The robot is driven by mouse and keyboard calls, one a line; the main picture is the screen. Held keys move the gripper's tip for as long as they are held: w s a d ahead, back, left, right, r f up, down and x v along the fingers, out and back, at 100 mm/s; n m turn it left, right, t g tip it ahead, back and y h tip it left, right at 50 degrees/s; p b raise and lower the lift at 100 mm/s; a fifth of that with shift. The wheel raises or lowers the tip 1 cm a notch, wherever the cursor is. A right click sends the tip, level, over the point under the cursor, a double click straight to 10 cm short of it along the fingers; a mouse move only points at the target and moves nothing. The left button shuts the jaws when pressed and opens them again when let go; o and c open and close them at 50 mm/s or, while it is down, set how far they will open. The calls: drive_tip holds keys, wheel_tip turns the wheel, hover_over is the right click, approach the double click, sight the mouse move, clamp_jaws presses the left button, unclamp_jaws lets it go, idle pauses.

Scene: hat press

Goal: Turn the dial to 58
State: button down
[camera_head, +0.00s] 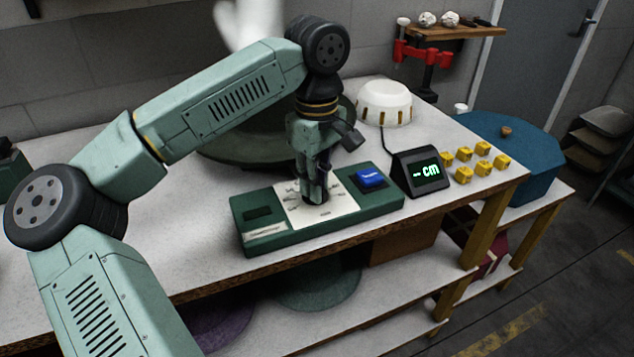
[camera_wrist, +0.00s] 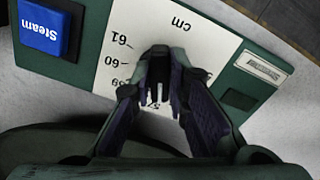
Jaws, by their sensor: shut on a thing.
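The dial (camera_head: 311,200) is a dark knob on the white scale plate (camera_head: 340,205) of a green control box (camera_head: 385,222). My gripper (camera_head: 314,183) points down over the plate, with its fingers shut on the dial. In the wrist view, my gripper (camera_wrist: 160,92) surrounds the dark knob and hides most of it. The scale plate (camera_wrist: 125,22) there reads "cm", with 61, 60 and a partly covered 59. The black display (camera_head: 422,172) shows green dashes and "cm".
A blue "Steam" button (camera_head: 369,177) sits right of the plate, close to my gripper; it also shows in the wrist view (camera_wrist: 45,28). Several yellow blocks (camera_head: 483,150), a white dome (camera_head: 384,103) and a blue round-edged object (camera_head: 535,160) stand to the right.

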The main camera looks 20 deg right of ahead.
drive_tip(key=m, duration=0.4)
drive_tip(key=shift+a+m, duration=0.15)
drive_tip(key=shift+m, duration=1.65)
drive_tip(key=c, duration=1.6)
unclamp_jaws()
drive_tip(key=shift+o, duration=0.2)
wheel_tip(320, 180, up, 12)
